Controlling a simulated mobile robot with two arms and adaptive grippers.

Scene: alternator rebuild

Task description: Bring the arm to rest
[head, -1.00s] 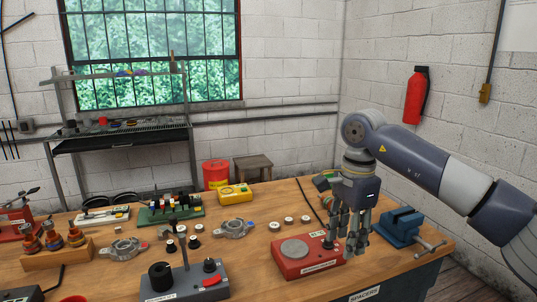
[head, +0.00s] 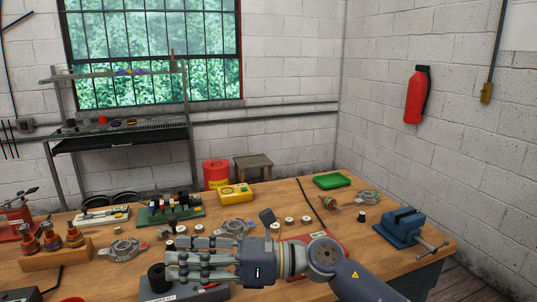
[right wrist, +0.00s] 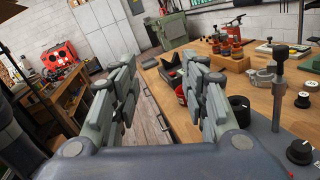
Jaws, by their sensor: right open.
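My right gripper (head: 190,261) is in the head view, low in the middle, its fingers pointing left. My right arm comes in from the bottom right of the head view and covers much of the red device (head: 331,241). My left gripper is not in either view.
A wooden workbench (head: 285,197) carries several parts. A blue vise (head: 400,228) stands at its right end, near a green tray (head: 331,181). A wooden block (head: 52,259) with several parts is at the left. A post on the grey box (right wrist: 278,95) rises close to the right fingers.

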